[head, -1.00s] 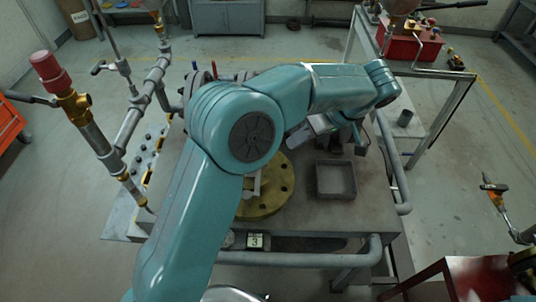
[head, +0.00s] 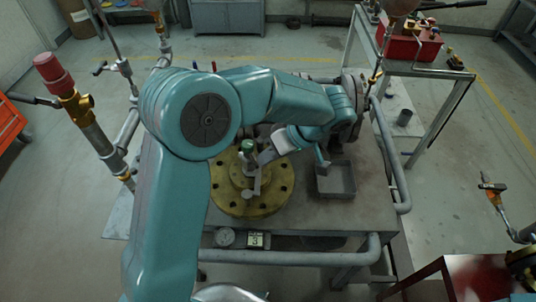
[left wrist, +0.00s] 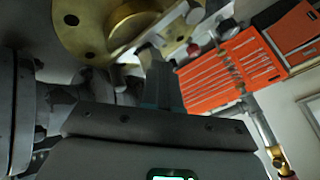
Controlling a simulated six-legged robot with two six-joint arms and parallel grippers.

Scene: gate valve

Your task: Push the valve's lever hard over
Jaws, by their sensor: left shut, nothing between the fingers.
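The valve stands on a round brass flange (head: 275,201) on the grey bench, with a green-topped stem (head: 247,147) at its middle. A grey lever (head: 255,185) shows at the stem, pointing towards the near side. My left gripper (head: 265,156) reaches in from the right, its tip close beside the stem. Whether it touches the lever I cannot tell. In the left wrist view the shut, empty fingers (left wrist: 160,80) point at the brass flange (left wrist: 85,25) and the grey lever (left wrist: 170,24), whose rounded end is near the fingertips. My right gripper is not in view.
A square grey tray (head: 336,181) stands right of the flange. A gauge (head: 225,237) and a plate marked 3 (head: 256,240) sit at the bench's front above a pipe rail (head: 300,258). Upright piping (head: 88,120) stands at the left. An orange cabinet (left wrist: 235,65) shows in the wrist view.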

